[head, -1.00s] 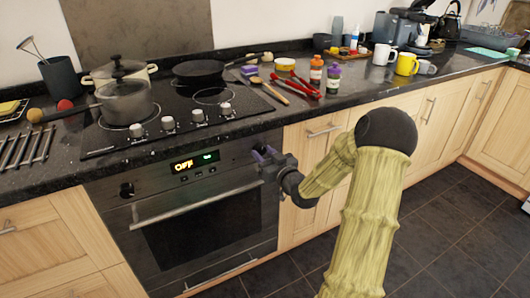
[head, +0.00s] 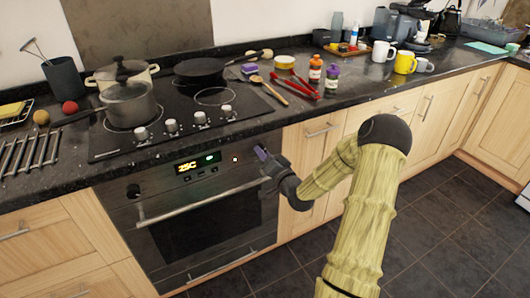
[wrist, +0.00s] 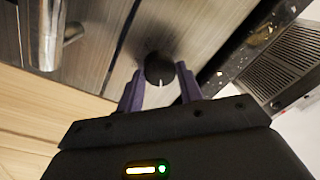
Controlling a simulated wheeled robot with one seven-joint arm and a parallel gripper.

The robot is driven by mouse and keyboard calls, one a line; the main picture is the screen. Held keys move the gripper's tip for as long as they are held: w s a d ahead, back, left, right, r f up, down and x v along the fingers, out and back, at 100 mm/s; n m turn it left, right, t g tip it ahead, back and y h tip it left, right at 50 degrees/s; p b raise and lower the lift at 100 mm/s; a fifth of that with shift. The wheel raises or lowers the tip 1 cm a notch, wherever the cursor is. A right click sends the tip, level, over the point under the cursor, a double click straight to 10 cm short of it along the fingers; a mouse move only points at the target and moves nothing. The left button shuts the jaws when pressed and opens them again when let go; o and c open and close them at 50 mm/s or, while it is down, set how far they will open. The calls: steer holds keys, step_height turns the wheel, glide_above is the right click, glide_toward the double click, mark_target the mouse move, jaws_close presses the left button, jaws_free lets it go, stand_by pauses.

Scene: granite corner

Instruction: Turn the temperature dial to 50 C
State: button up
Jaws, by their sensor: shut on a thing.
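The temperature dial (wrist: 159,68) is a round black knob with a white pointer mark. It sits on the oven's steel front panel, between the two purple fingers of my gripper (wrist: 160,72) in the wrist view. My gripper is shut on it. In the head view my gripper (head: 262,153) is at the right end of the panel and hides the dial. The display (head: 187,167) appears to read 25C, with a green light beside it.
Another black knob (head: 133,191) is at the panel's left. The oven handle (head: 195,203) runs below. Above is the hob (head: 180,150), with several knobs, a steel pot (head: 129,105) and a frying pan (head: 200,70). Red tongs (head: 305,85) lie on the counter.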

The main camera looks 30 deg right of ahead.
steer(key=shift+m, duration=0.3)
steer(key=o, duration=1)
steer(key=shift+s, duration=0.1)
steer(key=s+d+f, duration=0.1)
steer(key=s, duration=1.6)
steer(key=shift+s+d, duration=0.1)
